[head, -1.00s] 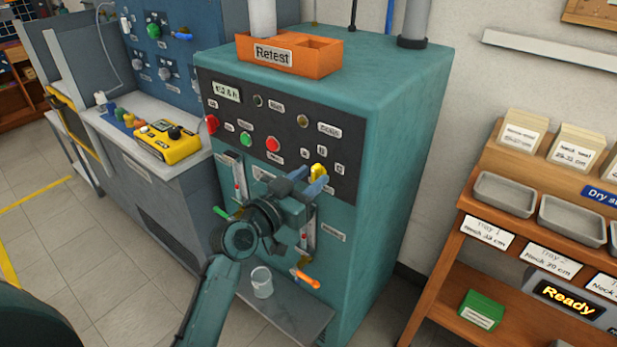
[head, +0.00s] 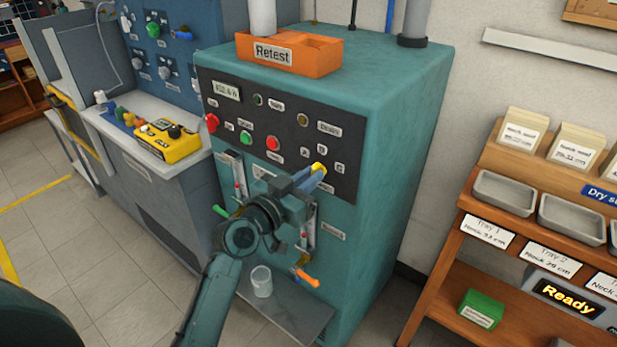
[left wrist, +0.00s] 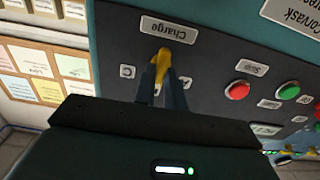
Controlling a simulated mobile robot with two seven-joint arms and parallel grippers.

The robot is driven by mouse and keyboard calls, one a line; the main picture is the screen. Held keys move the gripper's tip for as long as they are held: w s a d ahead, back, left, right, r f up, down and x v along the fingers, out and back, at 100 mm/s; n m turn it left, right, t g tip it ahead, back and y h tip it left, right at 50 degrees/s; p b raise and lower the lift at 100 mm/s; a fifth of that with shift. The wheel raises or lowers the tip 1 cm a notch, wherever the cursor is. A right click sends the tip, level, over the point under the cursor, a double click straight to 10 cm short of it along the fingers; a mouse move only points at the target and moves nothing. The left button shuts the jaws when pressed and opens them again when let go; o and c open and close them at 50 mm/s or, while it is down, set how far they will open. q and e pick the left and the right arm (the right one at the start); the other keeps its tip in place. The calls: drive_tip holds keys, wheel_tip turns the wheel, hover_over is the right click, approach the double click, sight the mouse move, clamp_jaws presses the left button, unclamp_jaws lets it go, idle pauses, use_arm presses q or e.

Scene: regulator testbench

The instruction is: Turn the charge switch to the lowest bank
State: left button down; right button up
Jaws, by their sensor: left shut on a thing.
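The yellow charge switch (head: 318,167) sits on the dark control panel (head: 340,127) of the teal cabinet. My left gripper (head: 312,177) is shut on it, with its blue fingers hiding part of the handle. In the left wrist view, the switch (left wrist: 164,63) shows between the fingertips (left wrist: 163,78), below an upside-down "Charge" label (left wrist: 168,29). Letter plates flank it there; C (left wrist: 127,72) is on the left, and the one on the right is partly hidden. My right gripper is not in view.
Red (head: 273,144) and green (head: 246,138) buttons sit left of the switch. Below are an orange-handled valve (head: 307,278) and a cup (head: 261,281) on a ledge. An orange Retest tray (head: 290,55) stands on the cabinet. A wooden tray rack (head: 470,225) stands at the right.

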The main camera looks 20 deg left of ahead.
use_arm(q)
drive_tip(key=shift+n, duration=0.3)
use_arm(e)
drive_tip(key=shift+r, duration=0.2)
use_arm(q)
drive_tip(key=n+p, duration=0.2)
drive_tip(key=n, duration=0.2)
drive_tip(key=shift+a+r+p, duration=0.1)
drive_tip(key=shift+p, duration=0.25)
drive_tip(key=n+p, duration=0.2)
drive_tip(key=n, duration=0.5)
drive_tip(key=shift+a, duration=0.1)
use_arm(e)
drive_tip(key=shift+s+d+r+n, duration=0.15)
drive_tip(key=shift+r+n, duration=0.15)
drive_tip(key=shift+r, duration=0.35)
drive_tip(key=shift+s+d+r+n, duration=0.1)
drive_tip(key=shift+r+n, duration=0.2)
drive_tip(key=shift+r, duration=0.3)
use_arm(q)
drive_tip(key=shift+f+n, duration=0.2)
drive_tip(key=shift+n, duration=0.1)
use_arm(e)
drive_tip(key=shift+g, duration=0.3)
use_arm(q)
drive_tip(key=c, duration=1.5)
unclamp_jaws()
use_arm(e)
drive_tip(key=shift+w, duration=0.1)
